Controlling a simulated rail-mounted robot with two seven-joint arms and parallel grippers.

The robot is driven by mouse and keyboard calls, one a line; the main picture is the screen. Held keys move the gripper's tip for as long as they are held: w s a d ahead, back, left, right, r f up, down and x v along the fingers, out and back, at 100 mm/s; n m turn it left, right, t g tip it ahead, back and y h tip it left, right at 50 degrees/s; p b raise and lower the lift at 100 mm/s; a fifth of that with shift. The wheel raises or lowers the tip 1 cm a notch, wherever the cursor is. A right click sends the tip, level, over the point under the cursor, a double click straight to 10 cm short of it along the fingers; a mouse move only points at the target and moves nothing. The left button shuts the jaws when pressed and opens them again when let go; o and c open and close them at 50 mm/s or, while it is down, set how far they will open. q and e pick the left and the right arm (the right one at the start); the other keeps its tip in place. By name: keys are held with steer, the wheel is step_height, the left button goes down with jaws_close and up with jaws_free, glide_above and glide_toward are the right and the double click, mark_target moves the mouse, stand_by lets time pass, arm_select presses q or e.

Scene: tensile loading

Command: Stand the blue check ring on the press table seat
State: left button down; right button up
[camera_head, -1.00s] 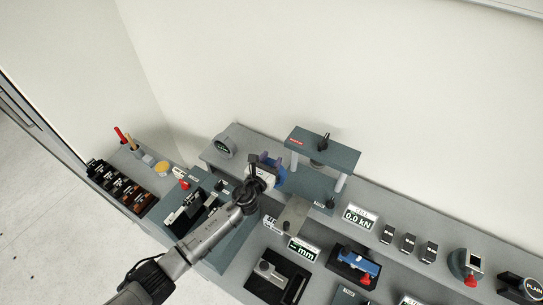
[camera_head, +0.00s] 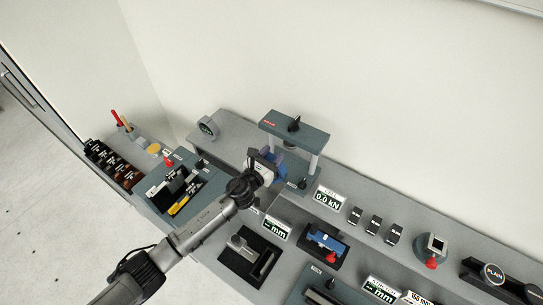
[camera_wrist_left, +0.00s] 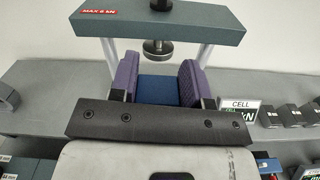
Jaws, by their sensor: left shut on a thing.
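The blue check ring (camera_wrist_left: 158,89) shows as a dark blue block between the two purple-blue fingers of my left gripper in the left wrist view. My left gripper (camera_head: 275,158) is shut on it, at the front of the press between its posts. The press (camera_head: 294,131) has a dark green top beam, also in the left wrist view (camera_wrist_left: 200,29), and a round metal platen (camera_wrist_left: 158,47) hanging above and beyond the ring. The seat is hidden behind the gripper, so I cannot tell whether the ring touches it. My right gripper is not in view.
A cell display (camera_head: 326,198) reading 0.0 kN and several small black blocks (camera_head: 374,224) stand right of the press. A mm display (camera_head: 277,229) and a blue device (camera_head: 326,240) are in front.

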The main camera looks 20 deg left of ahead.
arm_select(q)
steer(key=shift+d+r, duration=0.15)
steer(key=shift+f+b, duration=1.1)
steer(key=shift+f, duration=0.15)
steer(key=shift+f+b, duration=0.6)
steer(key=shift+f, duration=0.05)
steer(key=shift+f+b, duration=0.7)
steer(key=shift+f, duration=0.15)
stand_by(0.4)
